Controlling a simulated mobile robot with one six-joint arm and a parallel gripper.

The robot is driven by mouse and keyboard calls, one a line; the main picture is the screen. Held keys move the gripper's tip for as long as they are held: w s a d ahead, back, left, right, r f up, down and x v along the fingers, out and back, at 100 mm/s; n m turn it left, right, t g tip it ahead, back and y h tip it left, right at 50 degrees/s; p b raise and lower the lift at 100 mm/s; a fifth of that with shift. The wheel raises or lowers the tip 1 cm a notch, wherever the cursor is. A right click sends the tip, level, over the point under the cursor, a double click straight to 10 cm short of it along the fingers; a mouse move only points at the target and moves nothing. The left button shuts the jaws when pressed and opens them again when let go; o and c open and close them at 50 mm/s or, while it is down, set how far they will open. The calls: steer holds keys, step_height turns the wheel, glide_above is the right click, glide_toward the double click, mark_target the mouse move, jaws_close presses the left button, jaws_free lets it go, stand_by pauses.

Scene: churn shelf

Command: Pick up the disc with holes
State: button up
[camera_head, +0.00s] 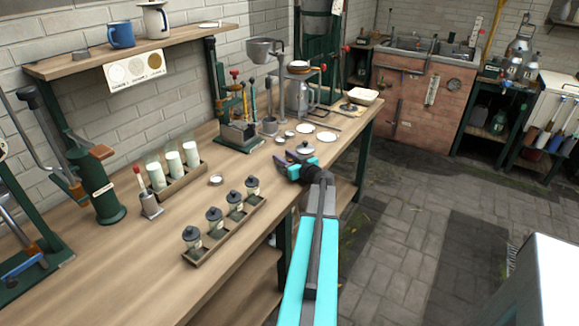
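My gripper (285,162) is at the right edge of the long wooden bench (150,248), reached by my turquoise arm. Its dark fingers are small and partly overlapped by its own body, so I cannot tell if they are open. A pale round dish with a dark knob (305,149) is just behind the gripper. Flat pale discs lie farther back: one pale disc (303,128) and another pale disc (327,136). A dark round plate (349,107) lies near the far end. Holes cannot be made out in any of them at this size.
A wooden rack of dark-lidded jars (226,232) stands left of my arm. A rack with white bottles (173,164) is behind it. A green-based press (240,133) stands left of the discs. A cream bowl (362,96) is at the far end. Paved floor is open on the right.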

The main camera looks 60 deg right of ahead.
stand_by(0.3)
jaws_close()
steer(key=shift+r, duration=0.1)
steer(key=shift+r+b, duration=0.6)
steer(key=shift+r, duration=0.85)
steer(key=s+d+r+b, duration=0.1)
steer(key=s+d+b, duration=0.1)
steer(key=s, duration=0.5)
steer(key=s+d+r+b, duration=0.1)
steer(key=s+d, duration=0.1)
steer(key=s, duration=0.6)
steer(key=shift+s+d+b, duration=0.15)
steer(key=shift+s+b, duration=0.05)
steer(key=shift+b, duration=0.2)
steer(key=shift+r+p, duration=0.35)
steer(key=shift+p, duration=0.05)
